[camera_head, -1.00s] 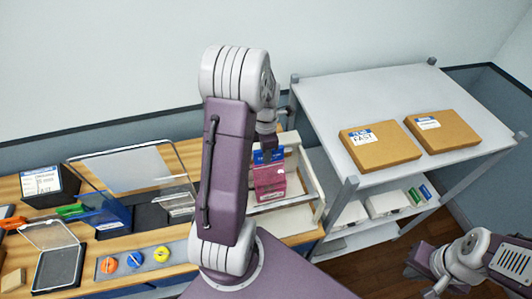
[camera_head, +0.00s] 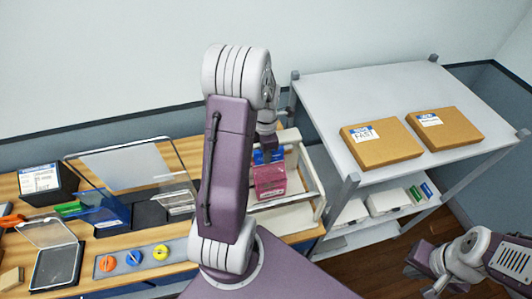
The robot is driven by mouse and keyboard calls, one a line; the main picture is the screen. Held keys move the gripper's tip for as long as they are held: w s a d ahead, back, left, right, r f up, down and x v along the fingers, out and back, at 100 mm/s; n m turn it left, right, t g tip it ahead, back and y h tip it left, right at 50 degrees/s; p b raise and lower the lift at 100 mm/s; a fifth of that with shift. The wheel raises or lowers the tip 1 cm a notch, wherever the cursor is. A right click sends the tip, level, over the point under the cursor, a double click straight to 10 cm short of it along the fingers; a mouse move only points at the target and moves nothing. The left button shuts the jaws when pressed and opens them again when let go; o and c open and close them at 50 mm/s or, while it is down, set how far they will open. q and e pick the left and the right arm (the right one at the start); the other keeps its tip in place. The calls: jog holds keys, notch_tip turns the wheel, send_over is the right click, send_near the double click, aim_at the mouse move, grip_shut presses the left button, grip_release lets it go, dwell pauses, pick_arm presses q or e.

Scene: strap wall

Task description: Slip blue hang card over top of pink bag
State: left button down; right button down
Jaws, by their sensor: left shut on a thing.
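The pink bag (camera_head: 269,184) stands in a white open-topped tray (camera_head: 304,206) right of my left arm. The blue hang card (camera_head: 262,156) is at the bag's top edge. It looks in line with the bag, but I cannot tell how far it goes over the top. My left gripper (camera_head: 267,147) points down from above and is shut on the blue card; its fingertips are mostly hidden. My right gripper (camera_head: 424,272) is low at the right, far from the bag, and its fingers are unclear.
A white shelf unit (camera_head: 320,95) with cardboard boxes (camera_head: 380,143) on top stands right of the tray. At left, the wooden table (camera_head: 15,253) carries a clear-lidded case (camera_head: 128,170), a dark box (camera_head: 46,183) and coloured knobs (camera_head: 133,259).

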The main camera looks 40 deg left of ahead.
pick_arm(q)
jog(key=shift+f, duration=0.1)
jog(key=shift+f+b, duration=0.4)
jog(key=shift+f, duration=0.2)
jog(key=shift+f+b, duration=0.35)
jog(key=shift+f, duration=0.25)
dwell(0.6)
jog(key=c, duration=1.5)
grip_release()
jog(key=shift+o, duration=1.2)
jog(key=shift+d+r, duration=0.1)
jog(key=shift+w, duration=0.1)
jog(key=shift+r, duration=0.2)
